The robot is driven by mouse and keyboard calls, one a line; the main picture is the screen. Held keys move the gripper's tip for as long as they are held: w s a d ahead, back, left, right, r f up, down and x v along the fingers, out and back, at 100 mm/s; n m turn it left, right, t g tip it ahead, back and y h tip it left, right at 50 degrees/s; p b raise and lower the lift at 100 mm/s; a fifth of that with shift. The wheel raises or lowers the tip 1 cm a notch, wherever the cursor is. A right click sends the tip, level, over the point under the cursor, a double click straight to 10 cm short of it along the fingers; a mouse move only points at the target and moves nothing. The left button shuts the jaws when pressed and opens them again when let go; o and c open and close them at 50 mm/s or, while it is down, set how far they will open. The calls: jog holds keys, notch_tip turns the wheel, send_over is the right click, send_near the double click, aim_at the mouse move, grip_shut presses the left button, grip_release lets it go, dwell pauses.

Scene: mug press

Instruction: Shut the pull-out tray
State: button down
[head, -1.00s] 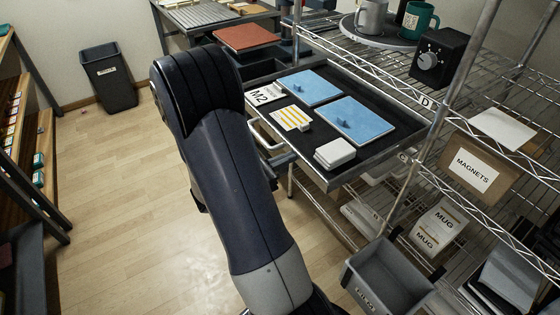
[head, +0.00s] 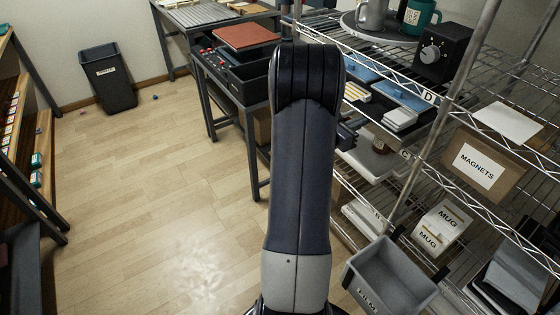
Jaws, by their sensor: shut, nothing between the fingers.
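The pull-out tray (head: 369,109) is pushed in under the wire shelf at label D. Blue sheets (head: 402,95), a yellow-striped card (head: 357,90) and a white stack (head: 400,117) lie on it. My arm hides its left part and handle, so I cannot tell whether it is fully in. My gripper (head: 348,134) shows only as a small dark part beyond my arm's right edge, near the tray's front. It is shut and empty; I cannot tell whether it touches the tray.
A grey bin (head: 389,278) hangs low at the shelf front. A MAGNETS box (head: 478,168) and MUG boxes (head: 440,228) stand on the shelves. A dark bench (head: 235,85) stands behind my arm.

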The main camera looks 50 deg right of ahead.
aim_at(368, 117)
jog(key=x, duration=0.4)
jog(key=shift+b, duration=0.35)
jog(key=shift+d+r, duration=0.1)
jog(key=shift+r, duration=0.15)
jog(key=shift+w+a+f, duration=0.2)
jog(key=shift+a, duration=0.2)
jog(key=v, duration=1.3)
jog(key=shift+a, duration=0.2)
